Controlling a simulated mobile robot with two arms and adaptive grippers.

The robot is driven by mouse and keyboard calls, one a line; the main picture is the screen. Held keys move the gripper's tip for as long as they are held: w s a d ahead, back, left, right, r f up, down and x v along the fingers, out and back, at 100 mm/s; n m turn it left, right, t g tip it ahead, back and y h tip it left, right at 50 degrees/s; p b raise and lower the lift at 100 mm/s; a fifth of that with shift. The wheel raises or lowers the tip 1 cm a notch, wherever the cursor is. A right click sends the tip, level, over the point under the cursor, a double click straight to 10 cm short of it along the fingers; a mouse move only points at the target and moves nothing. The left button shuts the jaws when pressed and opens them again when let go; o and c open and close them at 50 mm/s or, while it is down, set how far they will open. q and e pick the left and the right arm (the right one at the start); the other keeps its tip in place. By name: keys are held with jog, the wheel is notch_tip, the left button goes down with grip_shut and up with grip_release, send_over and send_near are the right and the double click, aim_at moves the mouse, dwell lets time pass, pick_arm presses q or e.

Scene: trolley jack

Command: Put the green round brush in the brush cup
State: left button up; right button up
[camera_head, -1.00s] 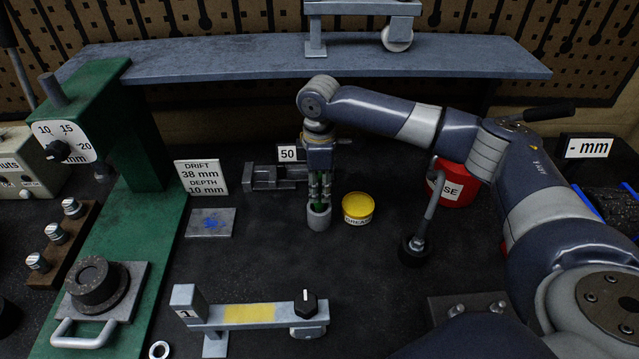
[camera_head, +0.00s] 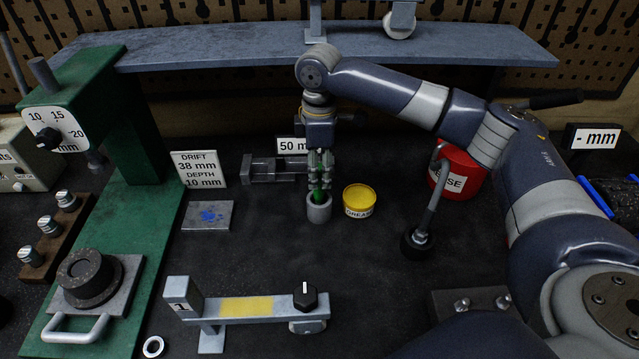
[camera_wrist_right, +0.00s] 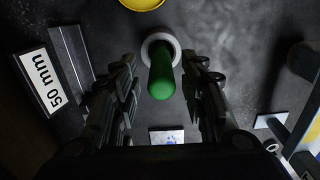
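The green round brush (camera_wrist_right: 161,76) stands in the grey brush cup (camera_head: 319,209); in the right wrist view its green handle rises from the cup's ring (camera_wrist_right: 171,43). In the head view a bit of the green brush (camera_head: 318,194) shows just above the cup rim, below the fingers. My right gripper (camera_head: 320,182) is directly above the cup, pointing down. In the right wrist view its two fingers stand apart, with gaps on both sides of the green handle. The brush's lower end is hidden inside the cup. My left gripper is not in view.
A yellow-lidded grease tin (camera_head: 359,199) stands close right of the cup. A red container (camera_head: 456,172) and a black-based upright tool (camera_head: 417,243) are further right. A grey vise-like block (camera_head: 272,169) lies behind left. A lever gauge (camera_head: 245,309) lies in front.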

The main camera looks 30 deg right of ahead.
jog(key=r, duration=0.5)
jog(key=r+b, duration=0.1)
jog(key=r, duration=0.1)
jog(key=shift+s+r, duration=0.25)
jog(key=shift+r, duration=0.1)
